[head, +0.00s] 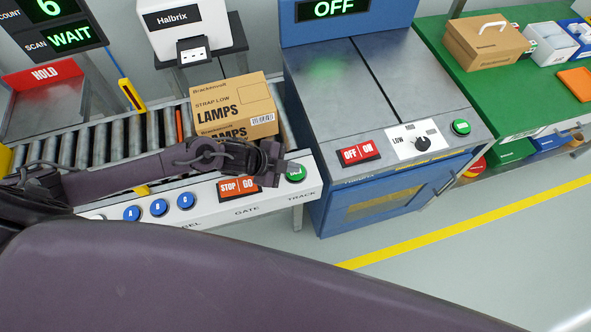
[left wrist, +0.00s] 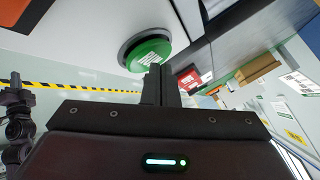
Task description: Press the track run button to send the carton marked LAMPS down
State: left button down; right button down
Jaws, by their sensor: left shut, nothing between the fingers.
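The carton marked LAMPS (head: 235,106) is a brown box on the roller conveyor (head: 115,137), behind my left arm. The green track button (head: 295,172) sits at the right end of the white control panel, above the word TRACK. My left gripper (head: 272,158) is shut and empty, just left of and above the green button. In the left wrist view the green button (left wrist: 147,50) shows just beyond the shut fingertips (left wrist: 156,72). I cannot tell whether they touch.
The scan display (head: 58,38) reads WAIT.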

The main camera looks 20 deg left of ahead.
pick_arm(q)
jog(key=shift+f, duration=0.4)
dwell(0.5)
jog(key=shift+r+p, duration=0.65)
jog(key=shift+r, duration=0.3)
notch_tip(320, 180, up, 5)
jog(key=p, duration=0.4)
jog(key=shift+p, duration=0.4)
